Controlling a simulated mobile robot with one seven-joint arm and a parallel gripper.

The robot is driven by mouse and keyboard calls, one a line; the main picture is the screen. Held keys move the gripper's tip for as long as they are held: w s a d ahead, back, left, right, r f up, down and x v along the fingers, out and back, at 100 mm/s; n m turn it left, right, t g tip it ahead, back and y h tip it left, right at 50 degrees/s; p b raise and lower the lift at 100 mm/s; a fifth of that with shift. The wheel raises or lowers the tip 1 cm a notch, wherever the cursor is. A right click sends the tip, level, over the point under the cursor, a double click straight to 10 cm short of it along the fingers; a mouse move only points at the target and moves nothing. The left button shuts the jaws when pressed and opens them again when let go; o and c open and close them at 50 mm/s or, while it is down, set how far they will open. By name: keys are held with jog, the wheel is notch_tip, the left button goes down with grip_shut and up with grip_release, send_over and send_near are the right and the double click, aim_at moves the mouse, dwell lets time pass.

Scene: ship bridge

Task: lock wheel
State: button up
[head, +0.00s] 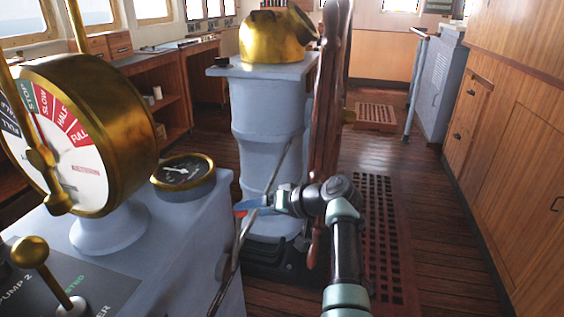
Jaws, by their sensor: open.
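The wooden ship's wheel (328,130) stands upright and shows nearly edge-on, at the right side of the pale blue pedestal (265,125). My gripper (248,207) is in front of the lower pedestal, left of the wheel's lower part, and is open. A thin grey rod (230,265) runs slantwise past it, and I cannot tell whether they touch. A small blue and red piece shows at the gripper's end. My arm passes in front of the wheel's lower part and hides some of it. I cannot make out a wheel lock.
A brass telegraph (115,135) and a gauge (183,172) stand on the console at left. A brass-knobbed lever (32,254) is at lower left. Wooden cabinets (520,130) line the right. Floor between the grating (385,240) and the cabinets is clear.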

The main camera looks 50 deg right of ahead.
jog(key=a+p+v, duration=0.1)
jog(key=v, duration=0.9)
jog(key=shift+d, duration=0.5)
